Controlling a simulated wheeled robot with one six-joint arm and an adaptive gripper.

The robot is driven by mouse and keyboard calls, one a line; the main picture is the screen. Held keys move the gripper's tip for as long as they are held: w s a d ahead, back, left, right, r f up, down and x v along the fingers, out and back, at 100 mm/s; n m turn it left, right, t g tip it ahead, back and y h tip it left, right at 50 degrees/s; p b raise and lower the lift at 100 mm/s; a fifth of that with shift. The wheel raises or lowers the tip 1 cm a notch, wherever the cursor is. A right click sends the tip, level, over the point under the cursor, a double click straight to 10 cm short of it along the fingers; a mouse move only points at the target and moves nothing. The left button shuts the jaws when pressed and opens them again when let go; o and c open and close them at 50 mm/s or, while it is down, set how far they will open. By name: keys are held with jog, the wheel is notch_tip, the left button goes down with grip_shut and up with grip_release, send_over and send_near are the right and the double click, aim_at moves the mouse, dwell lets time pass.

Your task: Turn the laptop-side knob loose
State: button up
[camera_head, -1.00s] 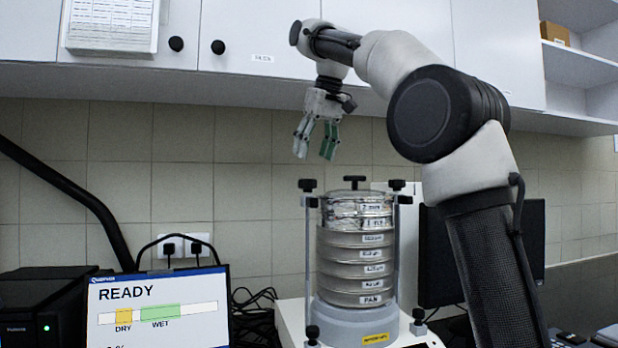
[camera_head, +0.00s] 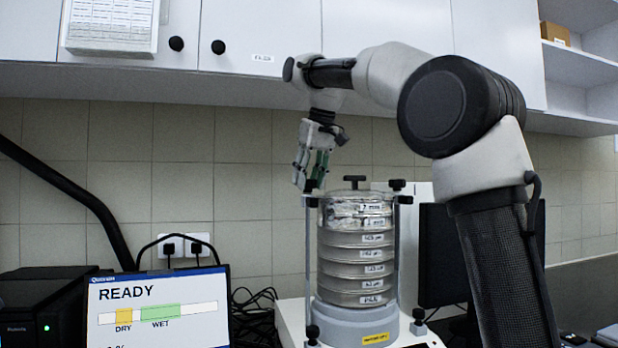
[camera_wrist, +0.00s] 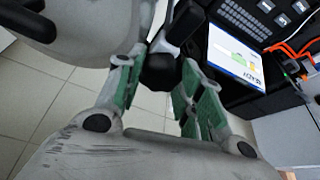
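The sieve shaker (camera_head: 355,325) carries a stack of metal sieves (camera_head: 356,245) between two upright rods. A black knob (camera_head: 311,186) tops the left rod, on the laptop side. My gripper (camera_head: 310,182) is at this knob, pointing down, with its green-padded fingers around it. In the wrist view the dark knob (camera_wrist: 158,72) shows between the fingertips of my gripper (camera_wrist: 162,70). The fingers look part-way open, with a narrow gap beside the knob; contact is hard to make out. The other rod knob (camera_head: 397,185) is on the right.
A black centre knob (camera_head: 355,181) tops the stack, close right of my gripper. The laptop (camera_head: 158,306) shows READY at the lower left; it also appears in the wrist view (camera_wrist: 236,56). Cabinets (camera_head: 262,35) hang above, and a dark monitor (camera_head: 440,255) stands behind right.

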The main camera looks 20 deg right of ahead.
jog(key=shift+c, duration=1)
jog(key=shift+d+n+g+y, duration=0.1)
jog(key=shift+n+g+y, duration=0.4)
jog(key=shift+n, duration=1.6)
jog(key=shift+y, duration=0.3)
jog(key=o, duration=1)
jog(key=v, duration=0.7)
jog(key=shift+s+r, duration=0.15)
jog(key=shift+r, duration=0.1)
